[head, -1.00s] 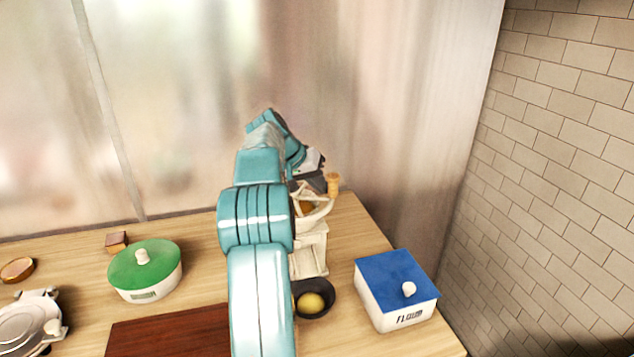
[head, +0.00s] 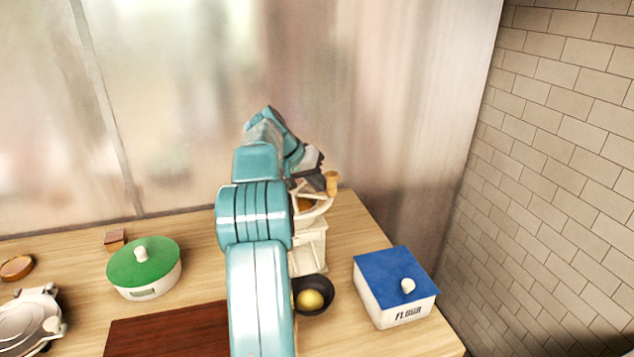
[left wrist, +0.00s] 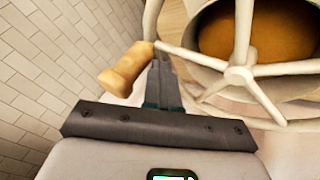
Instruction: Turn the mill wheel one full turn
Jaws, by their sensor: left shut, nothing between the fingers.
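The cream mill (head: 308,252) stands on the counter, partly hidden behind my left arm. Its spoked wheel (head: 316,209) is on top, with a wooden handle (head: 332,183) standing up at the right of the rim. In the left wrist view the wheel's hub and spokes (left wrist: 240,75) cross over a hopper with brown contents (left wrist: 275,42). The wooden handle (left wrist: 127,68) lies left of my fingertips there. My left gripper (head: 318,181) is shut and empty, with its fingertips (left wrist: 160,62) beside the handle and close to the rim. I cannot tell whether they touch. My right gripper is not in view.
A dark bowl with a yellow ball (head: 311,299) sits in front of the mill. A blue-lidded flour box (head: 396,287) stands to its right, a green-lidded pot (head: 144,267) to the left. A reddish board (head: 165,334) lies at the front. A tiled wall (head: 560,190) is at the right.

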